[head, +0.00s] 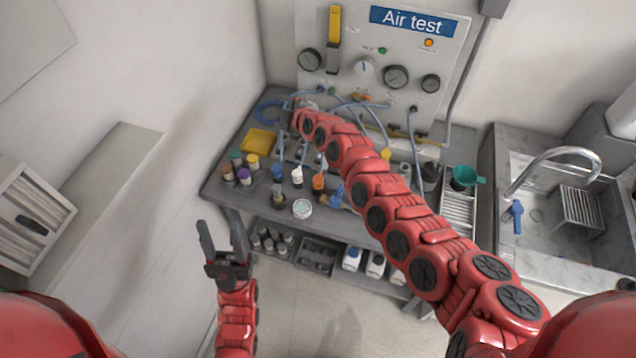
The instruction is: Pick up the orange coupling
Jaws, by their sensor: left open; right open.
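A small orange piece (318,183), which looks like the orange coupling, stands among small bottles and fittings on the grey bench (225,195). Its exact shape is too small to tell. My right arm stretches across the bench to its back left, and my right gripper (289,107) is there, small and partly hidden, beside blue hoses. It is open and apart from the orange piece. My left gripper (222,230) is open and empty, in front of the bench's left corner, pointing up in the picture.
A yellow tray (259,141) and several capped bottles (245,177) stand at the bench's left. A white round jar (302,208) is near the front edge. The Air test panel (385,55) with gauges rises behind. A green funnel (466,177) and a sink (545,232) are at right.

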